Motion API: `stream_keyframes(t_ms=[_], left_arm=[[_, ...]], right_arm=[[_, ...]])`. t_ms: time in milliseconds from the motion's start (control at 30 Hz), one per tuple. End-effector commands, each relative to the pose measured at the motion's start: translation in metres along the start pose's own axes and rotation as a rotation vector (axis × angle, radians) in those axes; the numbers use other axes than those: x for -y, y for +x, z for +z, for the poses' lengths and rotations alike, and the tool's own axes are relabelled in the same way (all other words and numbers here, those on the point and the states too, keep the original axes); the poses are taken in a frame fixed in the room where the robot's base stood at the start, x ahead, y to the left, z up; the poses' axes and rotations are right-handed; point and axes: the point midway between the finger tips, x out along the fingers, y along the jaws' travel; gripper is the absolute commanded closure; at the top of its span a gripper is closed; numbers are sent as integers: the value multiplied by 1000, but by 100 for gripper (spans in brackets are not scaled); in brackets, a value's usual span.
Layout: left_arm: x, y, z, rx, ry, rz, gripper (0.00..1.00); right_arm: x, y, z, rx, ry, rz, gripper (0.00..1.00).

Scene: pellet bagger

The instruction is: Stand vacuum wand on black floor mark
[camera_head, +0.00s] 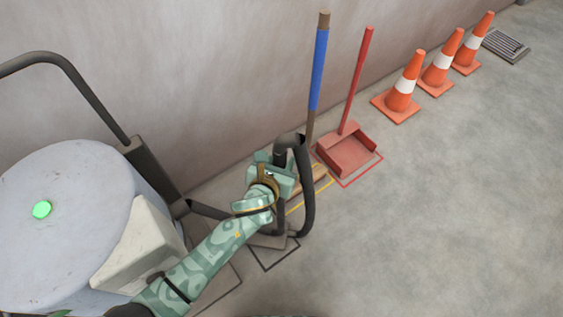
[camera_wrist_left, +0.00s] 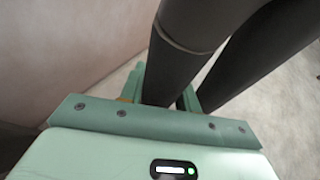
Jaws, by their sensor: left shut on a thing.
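The vacuum wand (camera_head: 282,217) is a dark tube with a flat foot and a black hose looping from its top; in the head view it looks roughly upright. My left gripper (camera_head: 278,165) is shut on its upper part. In the left wrist view the dark tube (camera_wrist_left: 172,60) runs between the green fingers (camera_wrist_left: 160,88). The black floor mark (camera_head: 281,260) is a thin dark outline around and in front of the foot, partly hidden by the foot and my arm. I cannot tell whether the foot touches the floor. My right gripper is not in view.
A blue-handled broom (camera_head: 319,70) and a red dustpan (camera_head: 347,150) stand by the wall behind the wand, over yellow and red marks. Orange cones (camera_head: 402,93) and a floor grate (camera_head: 506,45) lie beyond. A large grey vacuum drum (camera_head: 75,220) is at left. Right floor is clear.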

Motion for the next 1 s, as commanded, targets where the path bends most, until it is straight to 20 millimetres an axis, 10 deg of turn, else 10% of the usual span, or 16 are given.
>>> stream_keyframes(t_ms=[400, 433, 500, 1000], left_arm=[[0, 4, -7, 5, 2, 0, 95], [0, 4, -8, 2, 1, 0, 65], [0, 4, -8, 3, 1, 0, 46], [-1, -26, 0, 5, 3, 1, 46]], right_arm=[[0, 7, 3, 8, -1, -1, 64], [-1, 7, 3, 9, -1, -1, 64], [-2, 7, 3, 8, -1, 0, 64], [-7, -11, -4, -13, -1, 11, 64]])
